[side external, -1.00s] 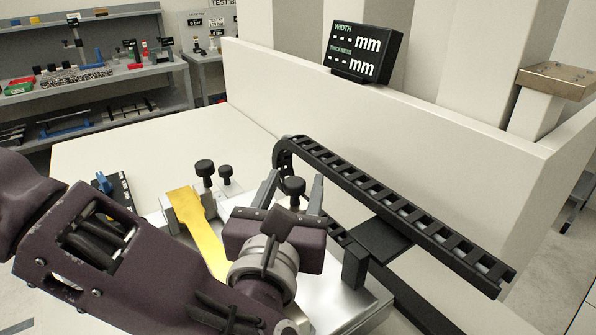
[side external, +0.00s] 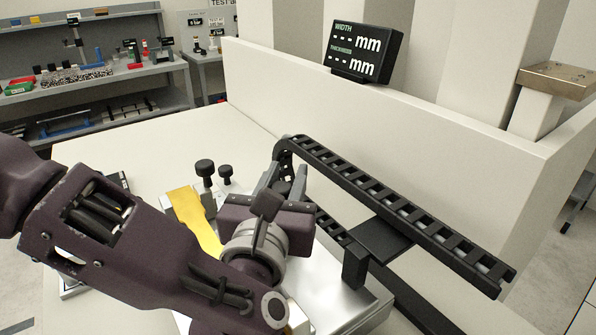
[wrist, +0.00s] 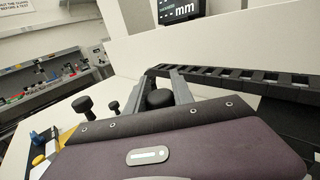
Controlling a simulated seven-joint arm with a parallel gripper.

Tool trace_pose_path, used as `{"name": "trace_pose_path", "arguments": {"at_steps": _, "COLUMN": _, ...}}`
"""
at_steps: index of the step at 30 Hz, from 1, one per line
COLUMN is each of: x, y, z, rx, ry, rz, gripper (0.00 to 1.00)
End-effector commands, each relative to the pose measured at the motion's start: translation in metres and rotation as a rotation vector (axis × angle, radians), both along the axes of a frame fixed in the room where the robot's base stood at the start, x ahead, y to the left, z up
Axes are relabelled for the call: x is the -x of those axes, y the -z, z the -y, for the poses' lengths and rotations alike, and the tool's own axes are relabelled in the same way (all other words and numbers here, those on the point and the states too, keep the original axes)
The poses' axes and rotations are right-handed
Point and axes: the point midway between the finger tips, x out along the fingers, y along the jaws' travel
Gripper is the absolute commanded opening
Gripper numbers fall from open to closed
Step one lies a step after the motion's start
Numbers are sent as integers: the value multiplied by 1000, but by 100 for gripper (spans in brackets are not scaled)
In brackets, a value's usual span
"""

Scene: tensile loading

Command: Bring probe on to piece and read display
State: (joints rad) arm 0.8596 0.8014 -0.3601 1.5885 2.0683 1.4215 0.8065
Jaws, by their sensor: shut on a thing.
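The yellow piece (side external: 196,220) lies on the metal fixture, partly hidden behind my arm. My gripper (side external: 284,178) is over the fixture, to the right of the piece's visible end, with its fingers pointing toward the back wall. In the wrist view my gripper (wrist: 164,84) has its two grey fingers on either side of a black knob (wrist: 159,98), and it is shut on this knob, which seems to belong to the probe. The rest of the probe is hidden. The display (side external: 363,51) shows dashes for WIDTH and THICKNESS, each followed by mm.
A black cable chain (side external: 400,208) runs along the right of the fixture, close to my gripper. Two black knobs (side external: 205,168) stand by the piece's far end. A white wall (side external: 400,130) closes the back.

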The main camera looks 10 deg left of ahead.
Motion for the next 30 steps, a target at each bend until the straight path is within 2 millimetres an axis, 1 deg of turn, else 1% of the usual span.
{"name": "trace_pose_path", "arguments": {"at_steps": 1, "x": 9, "y": -1, "z": -6, "rx": -4, "ry": 5, "rz": 0, "gripper": 0}}
{"name": "trace_pose_path", "arguments": {"at_steps": 3, "x": 19, "y": 0, "z": -16, "rx": -3, "ry": 5, "rz": -1, "gripper": 0}}
{"name": "trace_pose_path", "arguments": {"at_steps": 6, "x": 30, "y": 0, "z": -28, "rx": -1, "ry": 5, "rz": -1, "gripper": 0}}
{"name": "trace_pose_path", "arguments": {"at_steps": 10, "x": 36, "y": 0, "z": -35, "rx": 1, "ry": 2, "rz": 0, "gripper": 0}}
{"name": "trace_pose_path", "arguments": {"at_steps": 17, "x": 36, "y": 0, "z": -36, "rx": 1, "ry": -1, "rz": -1, "gripper": 0}}
{"name": "trace_pose_path", "arguments": {"at_steps": 18, "x": 36, "y": 0, "z": -36, "rx": 0, "ry": -1, "rz": -1, "gripper": 31}}
{"name": "trace_pose_path", "arguments": {"at_steps": 21, "x": 36, "y": 0, "z": -36, "rx": 0, "ry": -1, "rz": -2, "gripper": 49}}
{"name": "trace_pose_path", "arguments": {"at_steps": 30, "x": 37, "y": 0, "z": -35, "rx": 0, "ry": 1, "rz": -1, "gripper": 49}}
